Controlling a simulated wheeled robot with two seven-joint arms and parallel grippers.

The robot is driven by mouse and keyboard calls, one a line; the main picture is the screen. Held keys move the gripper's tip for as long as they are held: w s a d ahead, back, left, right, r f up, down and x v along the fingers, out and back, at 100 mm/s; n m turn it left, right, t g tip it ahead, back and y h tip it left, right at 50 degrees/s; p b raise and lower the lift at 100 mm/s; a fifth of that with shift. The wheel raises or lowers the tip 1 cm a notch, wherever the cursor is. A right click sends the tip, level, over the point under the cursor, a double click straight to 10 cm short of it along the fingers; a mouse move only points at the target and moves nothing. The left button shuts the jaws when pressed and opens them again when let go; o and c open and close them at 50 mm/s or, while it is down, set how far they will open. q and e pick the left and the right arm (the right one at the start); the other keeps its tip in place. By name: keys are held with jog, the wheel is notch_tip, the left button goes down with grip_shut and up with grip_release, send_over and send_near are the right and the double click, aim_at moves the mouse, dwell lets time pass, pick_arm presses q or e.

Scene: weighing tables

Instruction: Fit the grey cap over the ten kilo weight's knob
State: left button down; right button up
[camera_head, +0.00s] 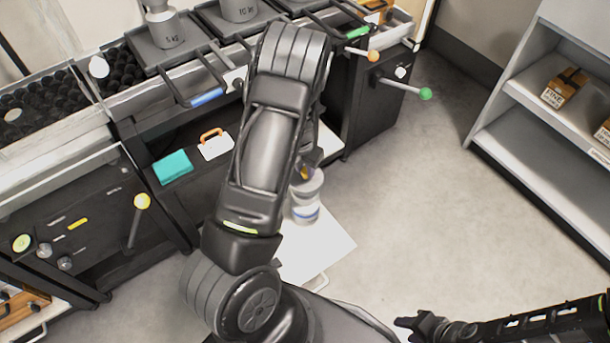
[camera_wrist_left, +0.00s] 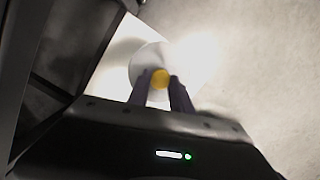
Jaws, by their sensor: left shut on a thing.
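My left gripper (camera_wrist_left: 161,92) is shut on the yellow knob (camera_wrist_left: 160,78) of a pale grey-white round piece with a blue band (camera_head: 305,205). In the wrist view its round top (camera_wrist_left: 148,62) lies below the fingers. I cannot tell whether this piece is the grey cap. The ten kilo weight (camera_head: 240,8) stands on a dark tray at the top edge of the head view; its knob is out of frame. My right gripper (camera_head: 410,323) is low at the right, away from the tables; its finger state is unclear.
A five kilo weight (camera_head: 166,27) stands on the tray to the left. A teal block (camera_head: 173,167) and a white, orange-handled piece (camera_head: 215,146) lie on the dark shelf. Levers with orange and green (camera_head: 425,94) knobs stick out. Open floor lies between bench and shelving (camera_head: 535,135).

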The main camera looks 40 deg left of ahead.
aim_at(305, 178)
pick_arm(q)
jog(key=shift+f+b, duration=0.6)
jog(key=shift+f, duration=1.2)
jog(key=shift+f+b, duration=0.3)
jog(key=shift+f, duration=0.25)
jog(key=c, duration=1.2)
grip_release()
jog(key=shift+o, duration=0.2)
